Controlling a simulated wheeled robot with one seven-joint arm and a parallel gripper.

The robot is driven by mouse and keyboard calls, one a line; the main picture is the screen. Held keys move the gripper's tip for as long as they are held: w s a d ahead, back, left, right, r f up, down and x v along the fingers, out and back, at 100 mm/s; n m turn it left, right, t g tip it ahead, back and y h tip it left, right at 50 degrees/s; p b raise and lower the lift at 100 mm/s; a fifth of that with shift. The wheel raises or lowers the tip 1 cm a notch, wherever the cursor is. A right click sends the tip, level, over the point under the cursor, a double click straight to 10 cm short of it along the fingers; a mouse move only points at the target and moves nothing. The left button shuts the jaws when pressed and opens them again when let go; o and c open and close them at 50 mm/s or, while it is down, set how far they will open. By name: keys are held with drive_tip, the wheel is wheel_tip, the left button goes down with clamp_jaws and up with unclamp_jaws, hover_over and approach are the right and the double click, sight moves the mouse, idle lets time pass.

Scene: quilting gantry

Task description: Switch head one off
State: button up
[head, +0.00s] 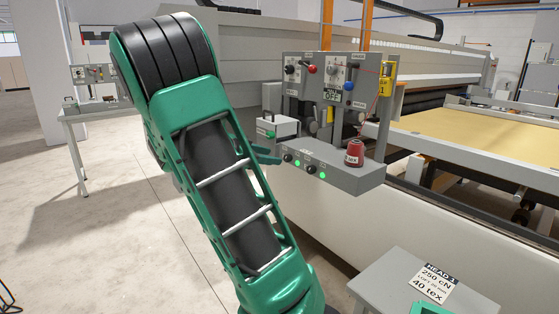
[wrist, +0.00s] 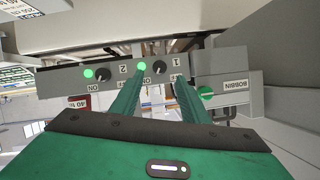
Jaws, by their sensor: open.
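The switch box (head: 335,180) sticks out below the head panel. Its knob one (head: 287,158), beside the figure 1, also shows as a black knob in the wrist view (wrist: 160,67). The green lamp next to it (wrist: 142,66) is lit. Knob two (wrist: 101,74), beside the figure 2, also has a lit green lamp (wrist: 88,73). My gripper (wrist: 158,82) is open, its fingertips close to the box front, one on each side of knob one. Contact cannot be told. The fingers partly hide the ON and OFF lettering. In the head view one green finger (head: 264,155) shows left of the box.
A red thread cone (head: 354,153) stands on the box's right end. A bobbin case with a green knob (wrist: 205,93) adjoins the box. The upper panel (head: 325,78) carries red and blue knobs. A grey table with a HEAD 1 card (head: 437,282) stands at lower right.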

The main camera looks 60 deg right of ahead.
sight(285, 158)
drive_tip(key=x, duration=0.7)
drive_tip(key=c, duration=1)
drive_tip(key=shift+d, duration=0.2)
clamp_jaws()
drive_tip(key=shift+a, duration=0.15)
